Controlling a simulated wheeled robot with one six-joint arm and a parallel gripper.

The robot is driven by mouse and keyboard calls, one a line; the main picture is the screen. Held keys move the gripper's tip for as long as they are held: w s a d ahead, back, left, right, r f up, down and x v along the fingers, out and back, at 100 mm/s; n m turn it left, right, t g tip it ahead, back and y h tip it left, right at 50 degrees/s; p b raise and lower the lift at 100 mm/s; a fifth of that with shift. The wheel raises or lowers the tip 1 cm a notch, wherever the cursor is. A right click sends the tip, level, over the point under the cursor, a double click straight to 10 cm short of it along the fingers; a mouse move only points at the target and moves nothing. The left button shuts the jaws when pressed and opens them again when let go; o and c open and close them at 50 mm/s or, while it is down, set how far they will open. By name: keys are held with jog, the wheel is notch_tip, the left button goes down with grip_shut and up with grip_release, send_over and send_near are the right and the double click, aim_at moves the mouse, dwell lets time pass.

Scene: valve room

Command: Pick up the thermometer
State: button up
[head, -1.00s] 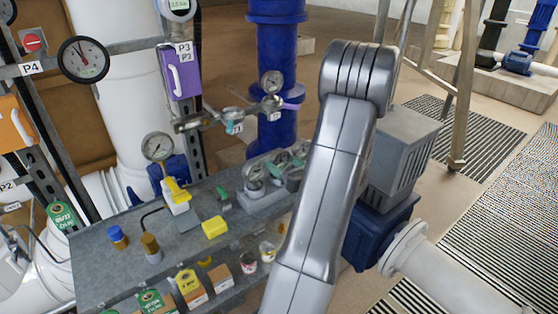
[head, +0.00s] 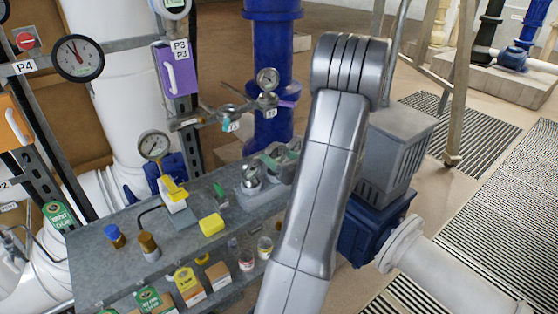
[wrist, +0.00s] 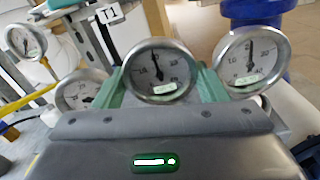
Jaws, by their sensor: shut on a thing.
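In the wrist view a round dial thermometer (wrist: 160,70) with a silver rim and white face sits between my gripper's two green fingers (wrist: 162,84). The fingers touch its sides and the gripper is shut on it. A similar dial (wrist: 250,60) stands just right of it, and another (wrist: 78,92) is partly hidden at left. In the head view my gripper (head: 280,155) is at the right end of the grey bench, beside a small dial (head: 251,174) in a grey holder. My arm hides part of this area.
The bench (head: 95,262) carries a yellow block (head: 211,225), a blue-capped item (head: 115,236) and a yellow gauge pump (head: 173,190). A lower shelf holds boxes and jars. Pipes with a gauge (head: 267,80) and a blue column (head: 272,40) stand behind.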

notch_tip(320, 180, up, 9)
dwell(0.6)
jog(key=shift+o, duration=1.4)
jog(key=shift+f, duration=0.1)
jog(key=shift+c, duration=0.8)
